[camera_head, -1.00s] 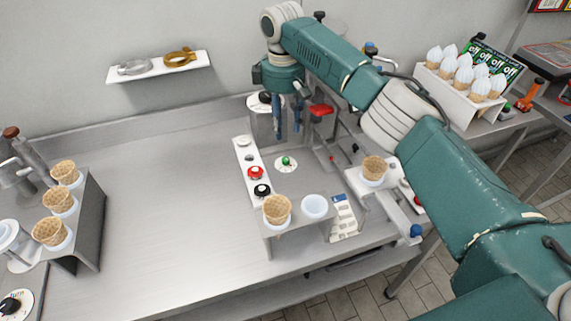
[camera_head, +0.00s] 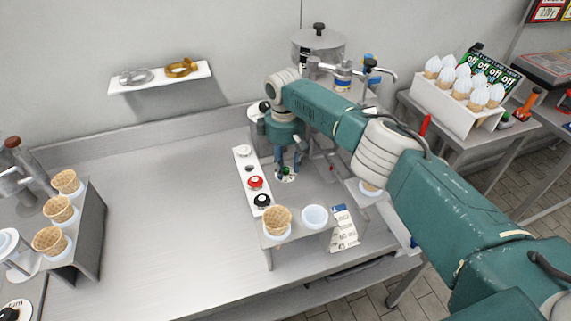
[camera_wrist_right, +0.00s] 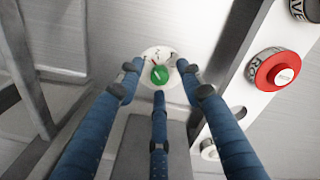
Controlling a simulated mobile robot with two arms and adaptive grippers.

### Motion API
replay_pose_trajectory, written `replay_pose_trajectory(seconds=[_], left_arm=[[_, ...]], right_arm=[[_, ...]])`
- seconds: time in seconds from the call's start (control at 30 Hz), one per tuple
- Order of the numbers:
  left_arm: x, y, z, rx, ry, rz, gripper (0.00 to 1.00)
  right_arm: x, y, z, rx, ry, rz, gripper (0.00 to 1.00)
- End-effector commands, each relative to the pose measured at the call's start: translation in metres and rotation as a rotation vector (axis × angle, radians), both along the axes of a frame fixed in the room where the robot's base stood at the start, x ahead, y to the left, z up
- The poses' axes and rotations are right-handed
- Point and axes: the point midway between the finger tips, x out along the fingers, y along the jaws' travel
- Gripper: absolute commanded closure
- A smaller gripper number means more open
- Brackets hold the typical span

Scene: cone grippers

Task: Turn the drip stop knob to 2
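A small green knob (camera_head: 287,172) stands on a round white dial plate on the table, and it shows clearly in the right wrist view (camera_wrist_right: 160,74). The plate has small red and dark marks, too small to read. My right gripper (camera_head: 288,168) is right above the knob. In the right wrist view its blue fingers (camera_wrist_right: 160,78) are spread around the knob, with gaps between fingertips and knob. They hold nothing. The lettering that would name the knob cannot be read. My left gripper is not in view.
A white strip (camera_head: 240,166) with red and black knobs lies beside the dial. A cone stand (camera_head: 290,237) with a waffle cone (camera_head: 277,219) and an empty ring is in front. A metal machine (camera_head: 318,47) stands behind my right arm.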

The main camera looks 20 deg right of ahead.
Motion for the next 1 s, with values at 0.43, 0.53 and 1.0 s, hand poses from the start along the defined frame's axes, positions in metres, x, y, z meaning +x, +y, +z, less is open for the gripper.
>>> replay_pose_trajectory(seconds=[0.43, 0.53, 1.0], left_arm=[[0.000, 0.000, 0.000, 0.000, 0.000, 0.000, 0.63], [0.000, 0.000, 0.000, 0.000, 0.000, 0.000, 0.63], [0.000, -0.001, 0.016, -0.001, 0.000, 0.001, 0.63]], right_arm=[[0.000, 0.000, -0.001, -0.001, 0.001, 0.000, 0.99], [0.000, 0.000, -0.001, 0.000, 0.000, 0.000, 1.00], [0.000, 0.001, 0.000, 0.001, 0.001, -0.380, 1.00]])
